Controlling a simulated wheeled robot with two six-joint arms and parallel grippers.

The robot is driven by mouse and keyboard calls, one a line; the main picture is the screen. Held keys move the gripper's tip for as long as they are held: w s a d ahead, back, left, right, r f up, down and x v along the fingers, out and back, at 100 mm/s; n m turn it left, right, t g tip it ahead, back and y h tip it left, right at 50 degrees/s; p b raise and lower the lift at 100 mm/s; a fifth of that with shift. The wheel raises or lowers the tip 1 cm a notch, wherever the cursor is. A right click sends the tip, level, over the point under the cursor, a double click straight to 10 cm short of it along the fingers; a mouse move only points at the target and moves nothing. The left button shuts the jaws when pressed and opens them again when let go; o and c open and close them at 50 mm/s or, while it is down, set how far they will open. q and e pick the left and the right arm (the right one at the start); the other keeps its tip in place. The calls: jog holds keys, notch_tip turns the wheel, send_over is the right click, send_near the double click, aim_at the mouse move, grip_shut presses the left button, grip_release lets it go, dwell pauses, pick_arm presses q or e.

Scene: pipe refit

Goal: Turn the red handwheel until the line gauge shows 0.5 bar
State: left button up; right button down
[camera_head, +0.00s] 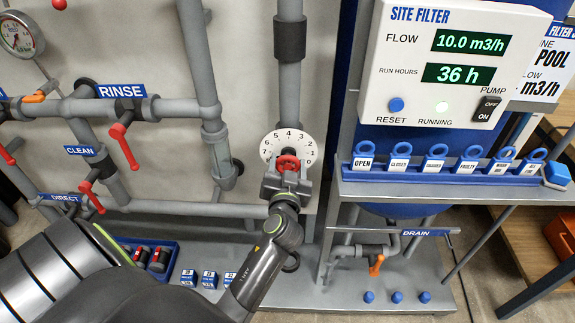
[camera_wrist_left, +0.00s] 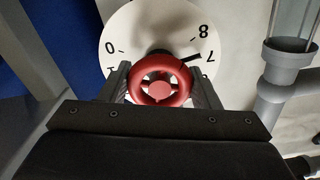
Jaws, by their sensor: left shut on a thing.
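The red handwheel (camera_head: 288,162) sits in front of a white numbered dial (camera_head: 268,147) on the vertical grey pipe. My left gripper (camera_head: 286,178) is shut on the handwheel. In the left wrist view the handwheel (camera_wrist_left: 160,98) is between the two dark fingers. A black pointer (camera_wrist_left: 190,58) on the dial (camera_wrist_left: 130,30) points close to the 7; the fingers and wheel hide part of the scale. My right gripper is not in view.
The SITE FILTER panel (camera_head: 445,60) shows 10.0 m3/h. Below it is a shelf (camera_head: 440,190) with blue-ringed tags. Red-handled valves (camera_head: 122,145) are on pipes at left. A blue tray (camera_head: 172,262) and an orange drain valve (camera_head: 376,264) are low down.

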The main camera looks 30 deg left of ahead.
pick_arm(q)
jog(key=m+p, duration=0.1)
jog(key=m, duration=0.6)
jog(key=shift+r+p, duration=0.1)
jog(key=shift+p, duration=0.3)
jog(key=shift+m+p, duration=0.3)
jog(key=shift+m, duration=0.7)
jog(key=shift+a+m, duration=0.1)
jog(key=shift+m, duration=0.4)
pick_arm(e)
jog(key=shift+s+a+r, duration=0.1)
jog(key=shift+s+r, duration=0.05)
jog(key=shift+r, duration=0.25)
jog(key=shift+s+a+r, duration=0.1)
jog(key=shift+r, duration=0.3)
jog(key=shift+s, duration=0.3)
pick_arm(q)
jog(key=o, duration=0.9)
jog(key=shift+o, duration=0.3)
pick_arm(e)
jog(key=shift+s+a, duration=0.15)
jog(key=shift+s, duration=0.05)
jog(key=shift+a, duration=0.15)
